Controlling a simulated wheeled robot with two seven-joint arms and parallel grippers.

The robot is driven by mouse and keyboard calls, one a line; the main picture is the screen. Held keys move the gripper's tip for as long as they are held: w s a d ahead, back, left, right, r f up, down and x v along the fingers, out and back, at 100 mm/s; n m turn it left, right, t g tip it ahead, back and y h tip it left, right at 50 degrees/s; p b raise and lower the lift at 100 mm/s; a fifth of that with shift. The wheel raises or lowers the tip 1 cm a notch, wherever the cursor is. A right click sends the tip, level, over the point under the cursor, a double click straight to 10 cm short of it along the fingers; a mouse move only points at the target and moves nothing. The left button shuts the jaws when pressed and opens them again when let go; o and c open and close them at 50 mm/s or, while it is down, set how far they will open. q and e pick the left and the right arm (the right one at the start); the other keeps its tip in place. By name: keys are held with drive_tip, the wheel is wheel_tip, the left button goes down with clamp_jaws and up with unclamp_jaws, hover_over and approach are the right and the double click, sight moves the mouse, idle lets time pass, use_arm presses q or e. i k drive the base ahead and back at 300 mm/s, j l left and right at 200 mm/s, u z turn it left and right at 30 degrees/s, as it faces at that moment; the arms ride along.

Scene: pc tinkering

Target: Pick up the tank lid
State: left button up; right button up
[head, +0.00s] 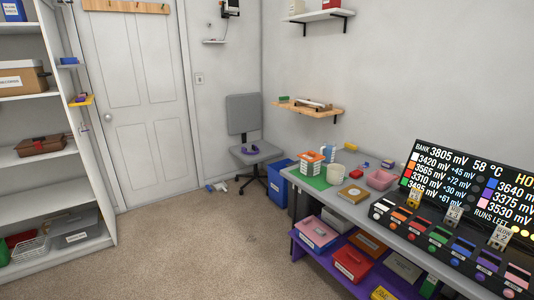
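I cannot pick out a tank lid with certainty; nothing in view is clearly readable as one. On the grey workbench (346,213), an orange-and-white box-shaped thing (308,165) stands on a green mat (305,179). A white round container (335,173) stands beside it. A tan square item with a round mark (352,194) lies nearer, and a pink open bin (381,179) stands farther right. Neither of my grippers is in view.
A black display (470,190) with a row of coloured modules stands on the bench's right. A purple lower shelf (325,262) holds several boxes. A grey chair (247,140) and blue bin (281,179) stand behind. White shelving (40,205) is left. The carpet (180,250) is mostly clear.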

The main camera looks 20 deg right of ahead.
sight(310, 156)
drive_tip(key=i+j+z, duration=0.1)
drive_tip(key=i+z, duration=0.35)
drive_tip(key=i+j+z, duration=0.2)
drive_tip(key=z, duration=0.3)
drive_tip(key=i+j+z, duration=0.6)
drive_tip(key=j+z, duration=0.15)
drive_tip(key=z, duration=0.2)
